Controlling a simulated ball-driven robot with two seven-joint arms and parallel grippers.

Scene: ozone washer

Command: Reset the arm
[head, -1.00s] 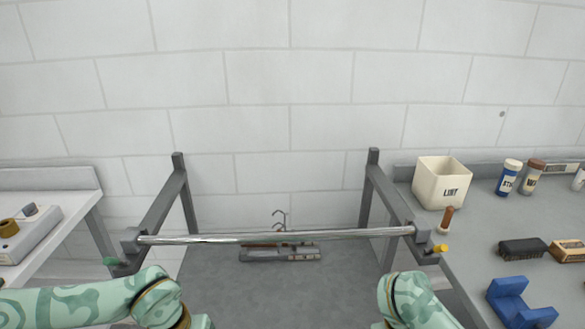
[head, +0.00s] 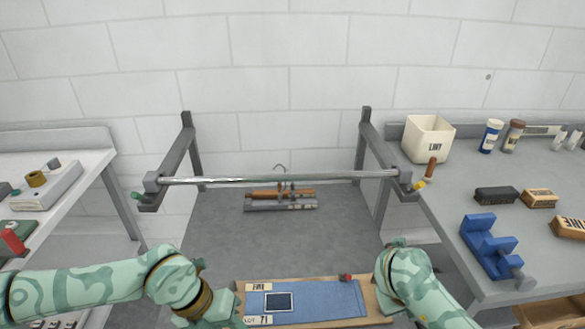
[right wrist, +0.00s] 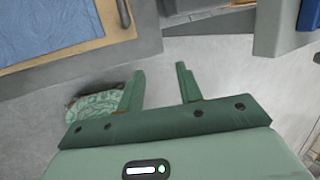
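My left arm comes in from the left in the head view. Its gripper (head: 218,307) is partly seen at the lower edge, by the left end of a wooden board; its fingers are not clear. My right arm (head: 408,275) bends down at the board's right end in the head view, hiding its gripper there. In the right wrist view my right gripper (right wrist: 158,82) has its two green fingers apart, with nothing between them, over pale floor beside the table edge. The wooden board (head: 373,300) carries a blue cloth (head: 335,297) with a dark rectangular patch.
A metal rail (head: 280,179) spans two grey posts beyond the board. A clamp-like wooden and metal tool (head: 281,197) lies on the grey table (head: 225,235). The right bench holds a lint bin (head: 428,139) and a blue holder (head: 487,245). Another bench stands left.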

